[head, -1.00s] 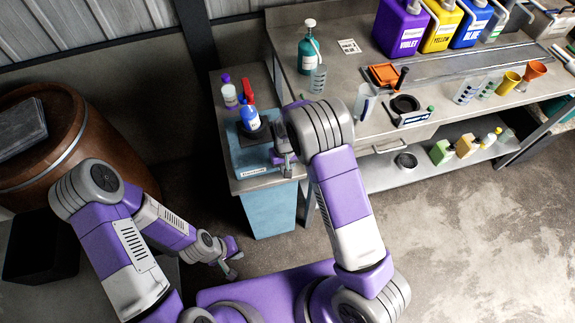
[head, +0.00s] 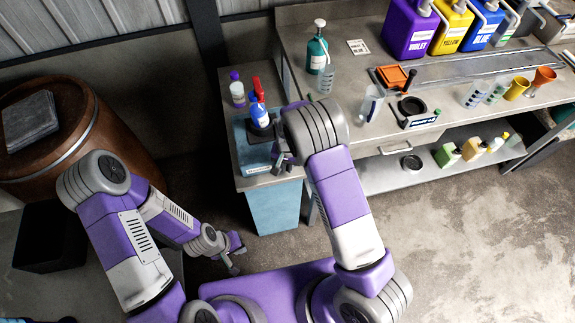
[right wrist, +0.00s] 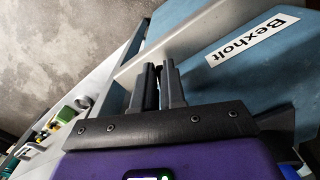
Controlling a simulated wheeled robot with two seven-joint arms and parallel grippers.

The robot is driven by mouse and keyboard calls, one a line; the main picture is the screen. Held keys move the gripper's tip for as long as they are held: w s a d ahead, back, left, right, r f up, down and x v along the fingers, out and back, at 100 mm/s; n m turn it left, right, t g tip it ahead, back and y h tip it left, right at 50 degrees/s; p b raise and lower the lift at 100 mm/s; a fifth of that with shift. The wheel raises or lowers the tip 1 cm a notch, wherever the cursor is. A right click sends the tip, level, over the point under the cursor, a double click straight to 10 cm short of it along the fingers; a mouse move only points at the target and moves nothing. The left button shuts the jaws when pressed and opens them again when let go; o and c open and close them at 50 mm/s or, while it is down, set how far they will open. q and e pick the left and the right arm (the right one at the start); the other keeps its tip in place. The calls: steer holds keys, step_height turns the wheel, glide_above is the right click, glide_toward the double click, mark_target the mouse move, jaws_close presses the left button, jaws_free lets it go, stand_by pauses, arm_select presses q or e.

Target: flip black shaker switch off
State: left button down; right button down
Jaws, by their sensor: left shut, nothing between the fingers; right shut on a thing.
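The shaker is a light-blue box (head: 254,158) with a white label, on the left end of the bench. In the right wrist view its blue face (right wrist: 215,90) carries the label "Bexholt". A blue bottle (head: 259,113) with a red top stands on it. I cannot make out the black switch in either view. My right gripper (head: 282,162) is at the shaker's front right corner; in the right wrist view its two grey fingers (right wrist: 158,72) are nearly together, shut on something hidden. My left gripper (head: 237,262) is shut and empty, low in front of the bench.
A purple-capped bottle (head: 237,92) stands behind the shaker. A teal pump bottle (head: 317,52), beakers and a black ring-shaped device (head: 413,108) are further right on the bench. A wooden barrel (head: 70,135) is at left. The concrete floor at right is clear.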

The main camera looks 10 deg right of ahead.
steer(key=c, duration=1.5)
jaws_free()
step_height(320, 180, up, 8)
steer(key=shift+f+p, duration=0.15)
steer(key=shift+p, duration=0.4)
steer(key=s+d+f+n+y, duration=0.1)
steer(key=s+d+f+y, duration=0.15)
steer(key=s+f, duration=1)
steer(key=shift+n+t+y, duration=0.3)
steer(key=shift+n+y, duration=0.3)
steer(key=shift+y, duration=0.25)
steer(key=s+a, duration=0.1)
steer(key=s, duration=0.2)
steer(key=s+a+f, duration=0.1)
steer(key=s, duration=0.2)
steer(key=s+a, duration=0.1)
steer(key=s, duration=0.3)
steer(key=shift+a+f, duration=0.3)
